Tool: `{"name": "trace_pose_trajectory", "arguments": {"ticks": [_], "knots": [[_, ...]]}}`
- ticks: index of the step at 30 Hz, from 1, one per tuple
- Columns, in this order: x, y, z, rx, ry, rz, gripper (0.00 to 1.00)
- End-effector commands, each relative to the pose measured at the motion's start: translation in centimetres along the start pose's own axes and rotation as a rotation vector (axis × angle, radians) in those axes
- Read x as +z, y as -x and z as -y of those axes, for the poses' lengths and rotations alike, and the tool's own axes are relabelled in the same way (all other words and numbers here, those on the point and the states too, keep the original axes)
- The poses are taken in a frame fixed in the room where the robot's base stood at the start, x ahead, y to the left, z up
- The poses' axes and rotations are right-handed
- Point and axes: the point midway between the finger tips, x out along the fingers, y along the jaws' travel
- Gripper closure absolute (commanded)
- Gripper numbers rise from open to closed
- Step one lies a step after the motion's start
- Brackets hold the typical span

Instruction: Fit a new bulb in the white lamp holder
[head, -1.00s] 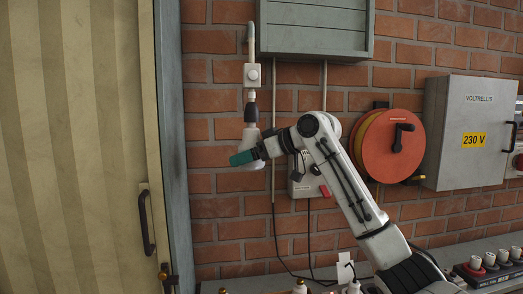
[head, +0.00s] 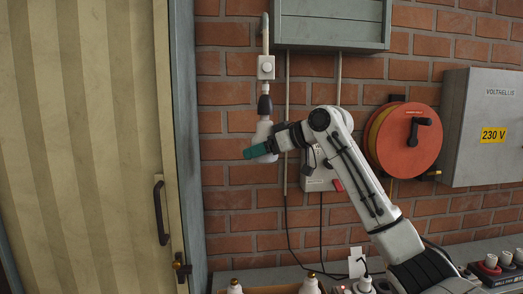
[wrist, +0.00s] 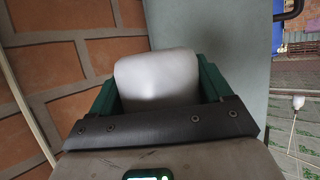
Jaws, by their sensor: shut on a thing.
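My gripper (head: 262,151) has green fingers and is shut on a large white bulb (head: 263,132). The bulb is upright below a black lamp socket (head: 264,106) on the brick wall. A white switch box (head: 265,67) and white conduit are above the socket. The bulb's top meets the socket's lower end in the head view; I cannot tell whether it is seated. In the wrist view the white bulb (wrist: 157,78) fills the space between the green fingers, and its cap is hidden. Other white bulbs with brass tips (head: 310,284) stand on the bench at the bottom.
A striped door (head: 85,130) with a dark handle is at left. A grey-green cabinet (head: 330,25) is above my arm. A grey and red wall box (head: 320,178) is close behind my arm. An orange cable reel (head: 405,140) and a grey 230 V cabinet (head: 480,125) are at right.

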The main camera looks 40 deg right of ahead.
Motion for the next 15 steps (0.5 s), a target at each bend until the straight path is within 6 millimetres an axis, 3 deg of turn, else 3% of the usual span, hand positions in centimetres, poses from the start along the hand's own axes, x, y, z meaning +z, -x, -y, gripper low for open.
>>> {"name": "trace_pose_trajectory", "arguments": {"ticks": [15], "knots": [[-0.14, 0.05, 0.08, -0.068, 0.028, 0.000, 0.53]]}}
